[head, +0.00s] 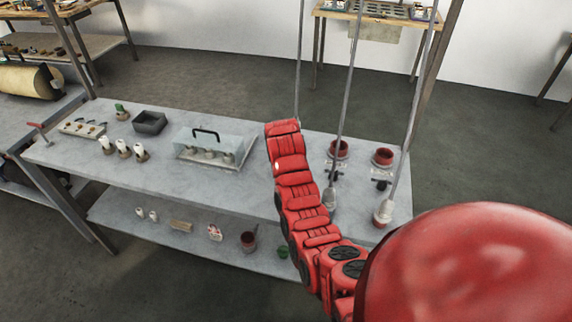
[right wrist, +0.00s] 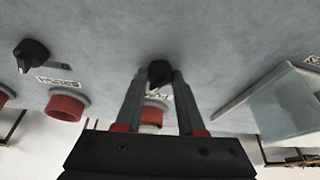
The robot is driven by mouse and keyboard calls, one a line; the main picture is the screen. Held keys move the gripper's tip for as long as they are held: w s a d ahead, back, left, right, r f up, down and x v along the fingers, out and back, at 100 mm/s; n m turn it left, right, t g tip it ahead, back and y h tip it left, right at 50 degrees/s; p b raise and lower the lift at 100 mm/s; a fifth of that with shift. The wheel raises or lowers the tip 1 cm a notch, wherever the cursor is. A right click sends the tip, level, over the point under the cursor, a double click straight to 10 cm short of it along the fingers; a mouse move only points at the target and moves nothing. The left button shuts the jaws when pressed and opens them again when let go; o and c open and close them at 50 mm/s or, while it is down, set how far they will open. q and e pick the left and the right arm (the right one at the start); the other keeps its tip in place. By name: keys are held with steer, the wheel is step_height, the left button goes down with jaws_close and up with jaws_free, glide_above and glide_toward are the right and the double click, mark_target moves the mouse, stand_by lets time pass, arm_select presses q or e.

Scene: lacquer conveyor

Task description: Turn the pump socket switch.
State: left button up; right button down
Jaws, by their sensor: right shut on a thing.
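In the right wrist view, my right gripper (right wrist: 157,82) is shut on a black switch knob (right wrist: 159,69), with one finger on each side. A white label (right wrist: 158,92) beside the knob is partly covered by the fingers. A red pump socket (right wrist: 151,116) shows between the fingers, beyond the label. In the head view my red right arm reaches over the table, and its gripper, this knob and this socket cannot be made out. My left gripper is in neither view.
Another black knob (right wrist: 33,54) and red socket (right wrist: 67,106) are beside the held switch. The head view shows two red sockets (head: 338,149) (head: 383,156) right of my arm. Hanging rods with plugs (head: 383,212) are close by. A clear cover (head: 225,145) stands left on the grey table (head: 110,165).

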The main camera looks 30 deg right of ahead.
steer(key=c, duration=0.5)
jaws_free()
steer(key=shift+r, duration=0.1)
steer(key=b+v, duration=0.1)
steer(key=v, duration=0.4)
steer(key=shift+b, duration=0.35)
steer(key=p+v, duration=0.9)
steer(key=v, duration=0.3)
steer(key=shift+r+p, duration=0.1)
steer(key=shift+p, duration=0.3)
